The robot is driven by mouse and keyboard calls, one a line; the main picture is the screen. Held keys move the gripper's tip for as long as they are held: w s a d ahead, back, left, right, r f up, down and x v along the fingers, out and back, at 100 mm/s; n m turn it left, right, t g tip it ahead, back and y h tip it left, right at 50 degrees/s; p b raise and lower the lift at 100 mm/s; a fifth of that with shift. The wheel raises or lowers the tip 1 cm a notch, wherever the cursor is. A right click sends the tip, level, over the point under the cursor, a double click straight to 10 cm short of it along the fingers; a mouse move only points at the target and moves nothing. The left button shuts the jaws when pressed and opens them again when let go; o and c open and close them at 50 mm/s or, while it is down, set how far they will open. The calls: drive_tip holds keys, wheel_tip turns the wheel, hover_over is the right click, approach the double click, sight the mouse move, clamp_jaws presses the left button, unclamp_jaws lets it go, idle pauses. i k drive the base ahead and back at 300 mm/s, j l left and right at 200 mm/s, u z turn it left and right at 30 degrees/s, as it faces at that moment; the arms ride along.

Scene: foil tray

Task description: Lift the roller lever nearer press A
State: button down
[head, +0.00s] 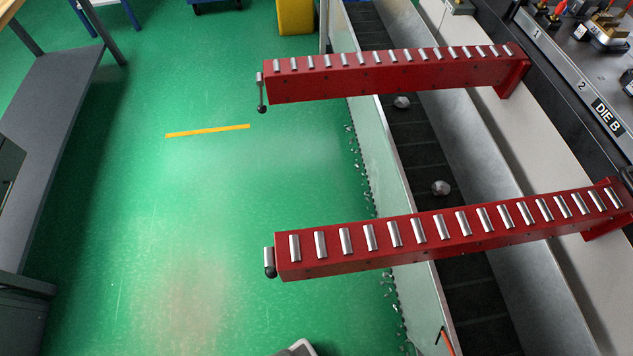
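Two red roller arms with silver rollers reach left from the press side. The far roller arm (390,78) has a lever (261,92) at its left end, hanging down with a dark ball knob. The near roller arm (350,262) has a lever (269,262) at its left end, also ending in a dark ball and looking shorter from this angle. Press A is not labelled in view, so I cannot tell which lever is nearer it. My gripper is not recognisable; only a small grey-white piece shows at the bottom edge.
A "DIE B" label (606,117) marks the dark press edge at right. A dark conveyor (415,153) with silver lumps runs beneath the roller arms, with scraps along its left side. A grey bench (55,130) stands left. Green floor (190,200) between is clear, with a yellow stripe.

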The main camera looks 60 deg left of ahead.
sight(269, 258)
drive_tip(key=k+u, duration=0.35)
drive_tip(key=k+j+u, duration=0.1)
drive_tip(key=u, duration=0.3)
drive_tip(key=k+j+u, duration=0.2)
drive_tip(key=k+u, duration=0.15)
